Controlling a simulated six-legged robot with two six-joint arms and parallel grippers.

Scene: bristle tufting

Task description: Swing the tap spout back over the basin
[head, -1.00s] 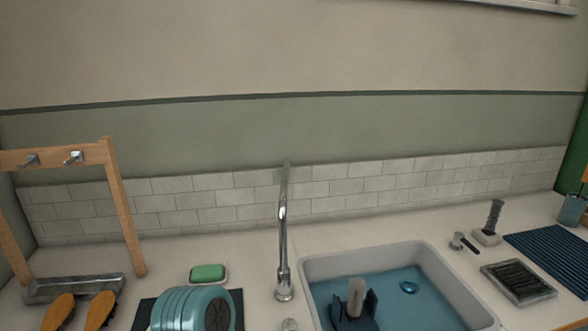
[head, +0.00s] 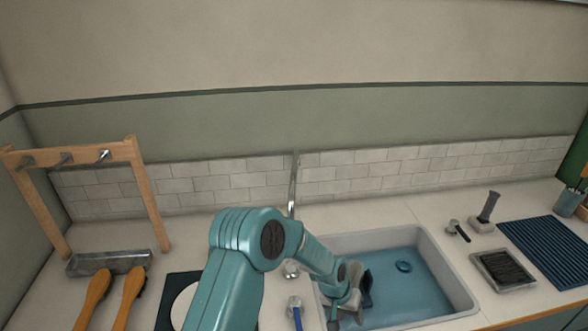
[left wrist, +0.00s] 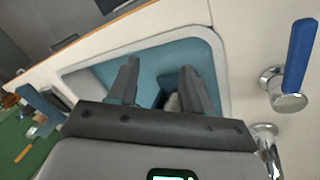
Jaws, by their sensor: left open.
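The chrome tap (head: 293,185) rises behind the sink, left of the basin (head: 455,272). My left arm hides its middle, and its base shows just right of my elbow. I cannot tell clearly which way the spout points. A chrome part of the tap (left wrist: 268,145) shows at the lower right of the left wrist view. My left gripper (head: 345,290) is over the left part of the basin. In the left wrist view (left wrist: 160,88) its fingers are open above the basin, apart from the tap. My right gripper is not in view.
A blue-handled lever (head: 296,312) stands near the tap's base; it also shows in the left wrist view (left wrist: 300,58). A dark blue item (head: 366,288) sits in the basin, partly hidden. A wooden rack (head: 150,195) and brushes (head: 130,295) are left, a ribbed mat (head: 545,250) right.

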